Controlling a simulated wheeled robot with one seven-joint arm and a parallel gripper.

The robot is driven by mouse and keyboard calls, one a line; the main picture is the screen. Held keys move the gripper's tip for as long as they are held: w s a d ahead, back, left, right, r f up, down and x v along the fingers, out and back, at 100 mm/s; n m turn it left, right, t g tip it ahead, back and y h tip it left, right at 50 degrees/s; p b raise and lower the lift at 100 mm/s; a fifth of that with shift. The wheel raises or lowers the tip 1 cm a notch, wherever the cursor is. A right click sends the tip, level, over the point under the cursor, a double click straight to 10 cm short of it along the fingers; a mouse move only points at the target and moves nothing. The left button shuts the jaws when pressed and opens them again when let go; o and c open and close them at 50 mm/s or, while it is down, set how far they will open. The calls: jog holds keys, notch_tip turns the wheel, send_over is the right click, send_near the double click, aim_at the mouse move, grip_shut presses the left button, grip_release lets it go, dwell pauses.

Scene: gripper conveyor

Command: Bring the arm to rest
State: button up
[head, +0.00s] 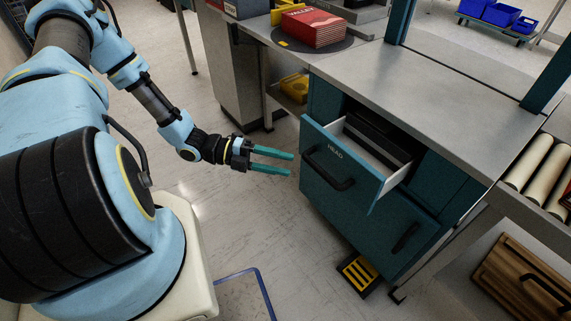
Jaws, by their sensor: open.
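My gripper (272,161) is at the end of my light-blue arm, left of the middle of the head view. Its two teal fingers are apart with nothing between them. The fingers point right, towards a teal drawer (338,168) marked HEAD. The drawer stands pulled out from the bench cabinet, and dark items lie inside it. The fingertips are close to the left edge of the drawer front; a small gap of floor seems to show between them.
The grey bench top (430,95) is mostly bare. A red box (312,27) sits on a dark round plate behind it. A black and yellow pedal (360,272) is on the floor below. Conveyor rollers (530,165) and a wooden case (525,280) are at right.

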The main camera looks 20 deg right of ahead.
dwell(0.3)
jog(key=w+a+r+m+t+y, duration=0.2)
jog(key=a+r+m, duration=0.5)
jog(key=m, duration=0.4)
jog(key=w+a+r+m+t+y, duration=0.2)
jog(key=a+r+m+t+y, duration=0.2)
jog(key=a+r+m+y, duration=0.3)
jog(key=w+a+r+m+t+y+p, duration=0.1)
jog(key=a+r+m+t+y, duration=0.3)
jog(key=a+r+m, duration=0.4)
jog(key=w+a+m, duration=0.1)
jog(key=a+m, duration=0.1)
jog(key=m, duration=0.4)
jog(key=shift+a+m+y, duration=0.4)
jog(key=shift+r, duration=0.1)
